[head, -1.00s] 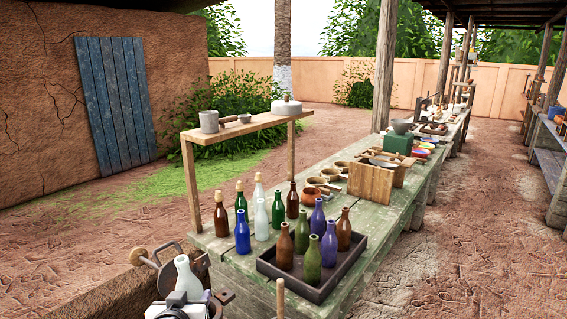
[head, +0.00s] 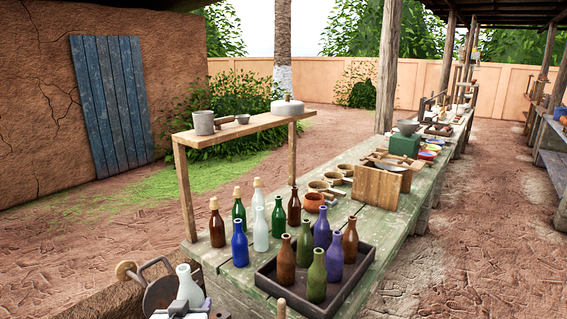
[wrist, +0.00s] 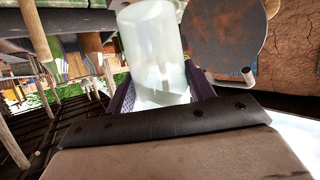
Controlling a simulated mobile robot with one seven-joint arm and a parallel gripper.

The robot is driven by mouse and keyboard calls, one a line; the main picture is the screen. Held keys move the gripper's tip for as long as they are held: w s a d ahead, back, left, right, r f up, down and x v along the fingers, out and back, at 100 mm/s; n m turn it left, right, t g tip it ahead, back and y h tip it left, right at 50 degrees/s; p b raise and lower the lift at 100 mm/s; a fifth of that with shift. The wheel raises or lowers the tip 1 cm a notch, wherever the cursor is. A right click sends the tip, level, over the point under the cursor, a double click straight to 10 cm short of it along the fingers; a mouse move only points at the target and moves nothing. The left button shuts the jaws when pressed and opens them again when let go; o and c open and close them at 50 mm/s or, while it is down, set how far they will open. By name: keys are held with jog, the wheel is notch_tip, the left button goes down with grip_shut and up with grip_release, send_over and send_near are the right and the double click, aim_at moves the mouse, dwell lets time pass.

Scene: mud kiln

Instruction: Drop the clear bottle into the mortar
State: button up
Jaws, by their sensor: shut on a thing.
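The clear bottle (head: 189,290), whitish and see-through, is held upright in my gripper (head: 186,308) at the lower edge of the head view. In the wrist view the bottle (wrist: 152,48) fills the space between the two dark fingers of my gripper (wrist: 163,95), which is shut on it. I cannot tell for certain which vessel is the mortar. A grey cup-like vessel (head: 203,123) stands on the raised wooden shelf, and a grey bowl (head: 407,127) sits on a green block farther along the bench.
A dark tray (head: 345,281) with several bottles stands on the green bench (head: 225,282), with more bottles behind it. The shelf (head: 245,127) stands over the bench's left side. Open ground lies right.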

jog(key=shift+f+b, duration=0.45)
jog(key=shift+f, duration=0.45)
jog(key=o, duration=1.2)
jog(key=shift+c, duration=0.2)
